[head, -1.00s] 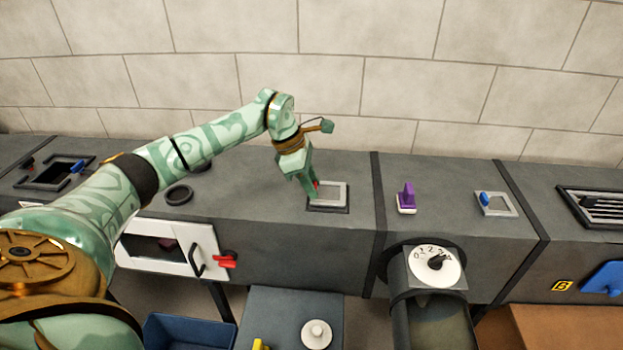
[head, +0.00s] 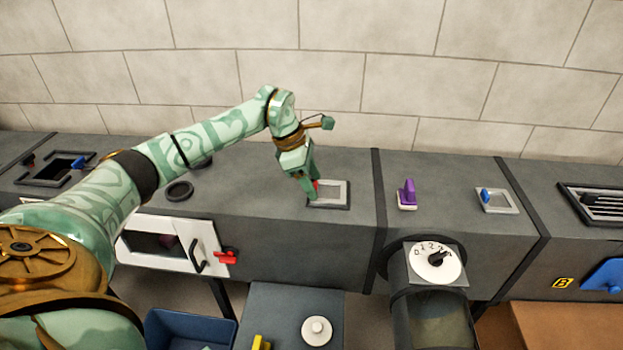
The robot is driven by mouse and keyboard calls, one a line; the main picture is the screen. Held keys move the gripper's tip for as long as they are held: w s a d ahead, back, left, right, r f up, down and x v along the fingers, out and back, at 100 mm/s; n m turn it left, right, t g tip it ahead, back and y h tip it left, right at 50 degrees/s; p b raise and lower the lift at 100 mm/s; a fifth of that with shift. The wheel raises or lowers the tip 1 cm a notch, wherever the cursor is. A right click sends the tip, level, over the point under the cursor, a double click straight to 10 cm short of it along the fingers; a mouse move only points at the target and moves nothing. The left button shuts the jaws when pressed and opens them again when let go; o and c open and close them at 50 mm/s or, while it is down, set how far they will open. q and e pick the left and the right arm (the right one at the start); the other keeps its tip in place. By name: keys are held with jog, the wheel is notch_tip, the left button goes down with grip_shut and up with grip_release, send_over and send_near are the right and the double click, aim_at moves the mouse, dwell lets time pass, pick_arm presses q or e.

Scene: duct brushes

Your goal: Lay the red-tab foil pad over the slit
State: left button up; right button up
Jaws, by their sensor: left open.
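The red-tab foil pad (head: 333,188) is a silver-grey square lying flat on top of the dark duct, with a dark border showing around it. Its red tab (head: 316,184) shows at its left side, close to the gripper. My left gripper (head: 314,192) is open, pointing down at the pad's left edge beside the red tab. It partly hides the tab, and I cannot tell whether the fingers touch it. The slit is not visible, so I cannot tell whether it lies under the pad. My right gripper is not in view.
A purple-handled brush (head: 407,195) and a blue-tab pad (head: 497,201) are on the duct to the right. A dial (head: 436,262) stands in front. An opening (head: 55,170) is far left. Below are a blue bin (head: 190,328) and a grey table (head: 285,300) with a white knob-like object (head: 316,330).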

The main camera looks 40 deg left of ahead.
pick_arm(q)
jog(key=p+v, duration=0.2)
jog(key=v, duration=1.4)
jog(key=shift+r+p, duration=0.15)
jog(key=shift+p, duration=0.2)
